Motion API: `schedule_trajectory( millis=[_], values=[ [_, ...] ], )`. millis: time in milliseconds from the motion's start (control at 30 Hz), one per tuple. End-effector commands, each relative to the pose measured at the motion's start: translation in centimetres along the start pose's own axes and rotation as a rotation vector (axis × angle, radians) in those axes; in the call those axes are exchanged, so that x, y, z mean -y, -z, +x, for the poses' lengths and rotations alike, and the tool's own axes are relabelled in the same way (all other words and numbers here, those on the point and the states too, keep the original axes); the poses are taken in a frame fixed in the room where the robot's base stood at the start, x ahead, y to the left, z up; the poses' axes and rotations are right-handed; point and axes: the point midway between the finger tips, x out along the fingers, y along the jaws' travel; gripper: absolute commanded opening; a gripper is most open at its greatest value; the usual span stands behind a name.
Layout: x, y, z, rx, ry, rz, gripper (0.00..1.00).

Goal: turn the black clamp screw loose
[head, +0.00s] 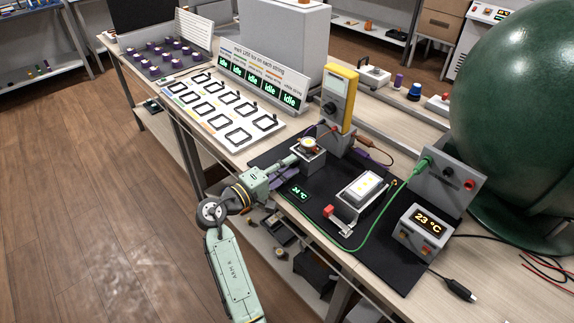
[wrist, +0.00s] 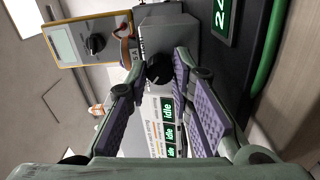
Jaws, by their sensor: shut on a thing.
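The black clamp screw (wrist: 158,68) shows in the wrist view as a round, ridged black knob on the side of a grey block (wrist: 170,42). My gripper (wrist: 159,72) has its two purple-padded fingers on either side of the knob, and it is shut on it. In the head view my gripper (head: 293,160) reaches the near left side of the small grey block (head: 310,158). A round part with a yellowish centre sits on top of that block. The screw itself is hidden behind the gripper in the head view.
A yellow multimeter (head: 340,98) stands just behind the block. A black mat (head: 385,250) holds a lit LED panel (head: 362,187), a 23 °C display box (head: 424,230) and a green cable. A large green sphere (head: 520,100) stands right. White trays and idle displays lie left.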

Motion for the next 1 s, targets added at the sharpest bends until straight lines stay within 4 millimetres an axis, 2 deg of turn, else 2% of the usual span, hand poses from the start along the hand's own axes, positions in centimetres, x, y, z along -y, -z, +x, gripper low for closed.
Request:
schedule_trajectory(
  millis=[400,433,500,700,1000],
  values=[
    [0.02,0.01,-0.02,0.0,0.0,-0.008,0.0],
    [0.02,0.01,-0.02,0.0,0.0,-0.008,0.22],
    [0.02,0.01,-0.02,0.0,0.0,-0.008,0.27],
    [0.02,0.01,-0.01,0.0,0.0,-0.007,0.4],
    [0.1,-0.01,-0.01,0.0,0.002,-0.007,0.41]
  ],
)
